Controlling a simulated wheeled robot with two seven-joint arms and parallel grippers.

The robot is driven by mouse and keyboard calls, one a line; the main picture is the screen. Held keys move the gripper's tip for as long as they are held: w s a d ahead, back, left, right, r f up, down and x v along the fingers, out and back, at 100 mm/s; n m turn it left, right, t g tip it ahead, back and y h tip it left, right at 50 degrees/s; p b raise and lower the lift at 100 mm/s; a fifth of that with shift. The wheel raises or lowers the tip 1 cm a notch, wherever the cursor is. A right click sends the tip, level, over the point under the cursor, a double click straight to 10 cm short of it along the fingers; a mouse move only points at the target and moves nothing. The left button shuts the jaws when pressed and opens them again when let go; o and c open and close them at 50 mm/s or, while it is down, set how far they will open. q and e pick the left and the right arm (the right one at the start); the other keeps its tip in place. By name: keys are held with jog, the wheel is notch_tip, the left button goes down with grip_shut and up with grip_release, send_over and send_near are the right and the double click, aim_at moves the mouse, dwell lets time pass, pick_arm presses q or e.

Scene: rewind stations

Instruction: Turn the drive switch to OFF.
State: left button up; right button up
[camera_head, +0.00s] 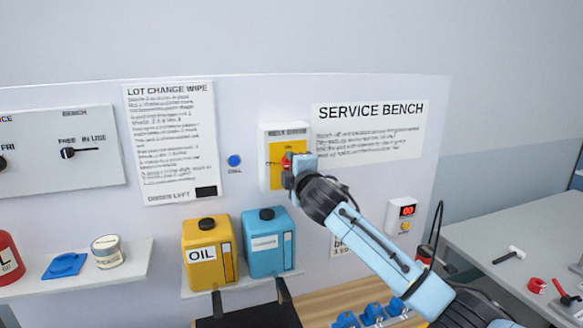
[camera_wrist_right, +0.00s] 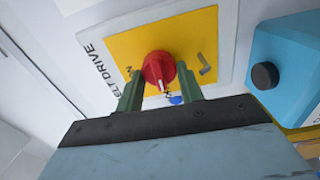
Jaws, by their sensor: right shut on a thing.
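The drive switch is a red rotary knob (camera_wrist_right: 158,68) on a yellow plate (camera_wrist_right: 118,55) lettered "ELT DRIVE", with the first letter hidden. In the head view a little red of the knob (camera_head: 286,161) shows at the wall box (camera_head: 268,150), beside my right gripper (camera_head: 292,174). In the right wrist view the green fingers of my right gripper (camera_wrist_right: 158,93) are on either side of the knob, shut on it. The knob's exact setting is hard to read; part of an ON label shows at its left.
Below the box, a yellow OIL can (camera_head: 200,262) and a blue can (camera_head: 262,258) stand on a shelf. A blue button (camera_head: 234,161) is left of the box.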

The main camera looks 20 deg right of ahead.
jog(key=shift+n, duration=0.3)
dwell(0.4)
jog(key=o, duration=1)
jog(key=shift+f, duration=0.15)
